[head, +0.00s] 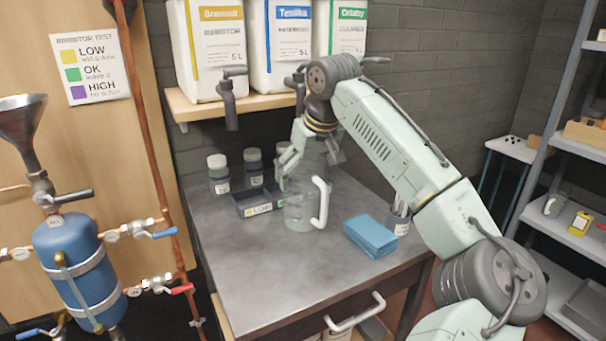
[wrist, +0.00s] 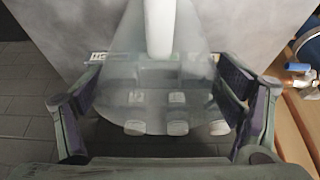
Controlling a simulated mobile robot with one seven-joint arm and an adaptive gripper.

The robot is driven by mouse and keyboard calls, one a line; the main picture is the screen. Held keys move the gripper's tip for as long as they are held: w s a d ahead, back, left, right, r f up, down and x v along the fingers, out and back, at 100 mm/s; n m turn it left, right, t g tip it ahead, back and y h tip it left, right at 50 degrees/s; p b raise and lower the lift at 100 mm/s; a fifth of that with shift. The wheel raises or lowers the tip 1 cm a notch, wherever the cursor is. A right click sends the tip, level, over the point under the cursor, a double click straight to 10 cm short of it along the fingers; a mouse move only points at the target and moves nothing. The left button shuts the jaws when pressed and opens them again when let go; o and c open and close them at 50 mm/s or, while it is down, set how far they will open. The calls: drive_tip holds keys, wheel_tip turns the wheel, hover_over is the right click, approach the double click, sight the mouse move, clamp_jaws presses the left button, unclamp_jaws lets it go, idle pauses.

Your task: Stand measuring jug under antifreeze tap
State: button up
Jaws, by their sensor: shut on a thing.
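The clear measuring jug (head: 298,212) with a white handle (head: 320,203) is upright at the middle of the bench, below the shelf. I cannot tell whether its base touches the bench. My gripper (head: 311,158) points down from above and is shut on the jug. In the wrist view the jug (wrist: 165,90) fills the space between the fingers, its handle toward the top. The middle, blue-labelled container (head: 283,45) appears to be the antifreeze. Its tap (head: 298,80) is partly hidden by my arm, above the jug.
A yellow-labelled container (head: 212,50) with a tap (head: 230,95) and a green-labelled one (head: 341,28) share the shelf (head: 205,108). A dark tray (head: 255,203) and several small bottles (head: 218,175) stand left of the jug. Blue cloths (head: 371,235) lie right. The bench front (head: 270,285) is clear.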

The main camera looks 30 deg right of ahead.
drive_tip(key=shift+s, duration=0.1)
drive_tip(key=o, duration=1.5)
drive_tip(key=shift+f, duration=0.15)
drive_tip(key=shift+c, duration=0.2)
drive_tip(key=b+v, duration=0.1)
drive_tip(key=v, duration=0.6)
drive_tip(key=shift+r, duration=0.4)
drive_tip(key=shift+s, duration=0.1)
